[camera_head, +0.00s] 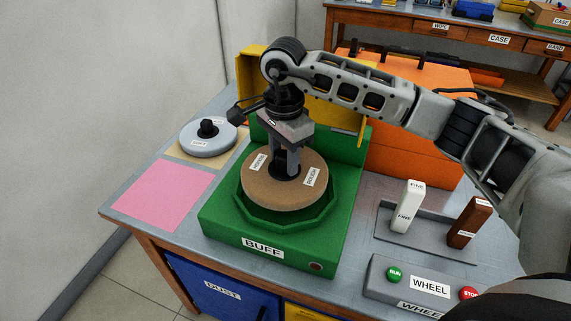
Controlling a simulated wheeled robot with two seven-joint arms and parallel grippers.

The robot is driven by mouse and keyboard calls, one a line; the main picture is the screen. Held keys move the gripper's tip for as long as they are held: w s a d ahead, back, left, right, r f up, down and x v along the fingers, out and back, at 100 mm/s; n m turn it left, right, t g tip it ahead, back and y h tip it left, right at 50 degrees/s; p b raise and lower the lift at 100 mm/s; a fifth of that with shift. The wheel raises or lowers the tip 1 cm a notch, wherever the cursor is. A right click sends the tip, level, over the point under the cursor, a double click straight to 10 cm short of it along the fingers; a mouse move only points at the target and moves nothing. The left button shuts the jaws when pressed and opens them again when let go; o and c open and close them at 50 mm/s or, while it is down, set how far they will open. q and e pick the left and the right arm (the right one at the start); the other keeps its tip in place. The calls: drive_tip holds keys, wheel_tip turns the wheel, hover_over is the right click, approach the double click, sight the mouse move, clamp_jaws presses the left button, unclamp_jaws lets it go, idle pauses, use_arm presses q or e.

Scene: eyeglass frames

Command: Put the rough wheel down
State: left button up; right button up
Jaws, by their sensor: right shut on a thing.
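The rough wheel (259,188) is a round tan disc with white labels and a dark central hub. It is level over the octagonal well of the green BUFF machine (219,226). I cannot tell whether it rests in the well or hangs just above it. My right gripper (286,168) points down from above and is shut on the wheel's hub; the fingers partly hide the hub. My left gripper is not in view.
A grey wheel (208,141) with a black knob lies on a tan pad at the left. A pink pad (160,195) is bare. White (408,207) and brown (469,221) bars stand in a rack at the right, behind the WHEEL button box (430,284). A yellow cover (338,100) stands behind the machine.

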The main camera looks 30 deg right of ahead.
drive_tip(key=shift+d+f+p, duration=0.2)
drive_tip(key=shift+f+p, duration=0.25)
drive_tip(key=shift+f, duration=1.35)
drive_tip(key=o, duration=0.9)
drive_tip(key=shift+f, duration=0.1)
drive_tip(key=o, duration=0.4)
